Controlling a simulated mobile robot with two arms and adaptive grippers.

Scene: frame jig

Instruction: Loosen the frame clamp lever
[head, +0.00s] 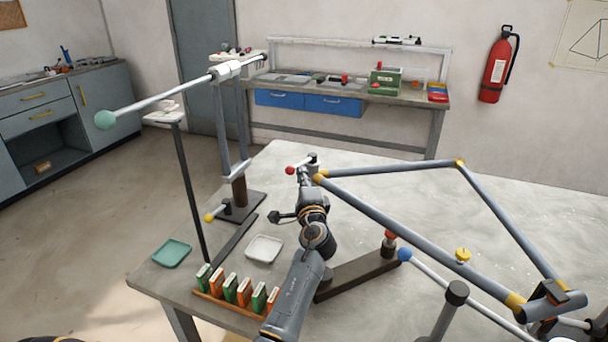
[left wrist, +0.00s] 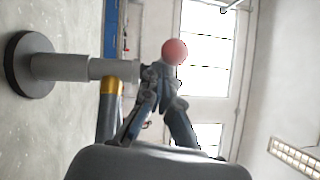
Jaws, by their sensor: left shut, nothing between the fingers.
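The bicycle-like frame of blue-grey tubes with yellow joints (head: 390,228) lies across the right of the table. At its far left corner stands a post with a dark top (head: 312,157); in the left wrist view the grey post (left wrist: 65,67) appears sideways. A lever with a red ball (head: 289,170) sticks out left there, and the ball also shows in the left wrist view (left wrist: 174,52). My left gripper (head: 304,178) is shut and empty, its tips close to the lever just beside the ball. The fingers hide most of the lever; contact is unclear. My right gripper is out of view.
A stand with a yellow-ball lever (head: 210,217) is to the left. A white tray (head: 264,248), a green tray (head: 172,253) and a rack of green and orange blocks (head: 237,290) lie near the front left. The table's far right is clear.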

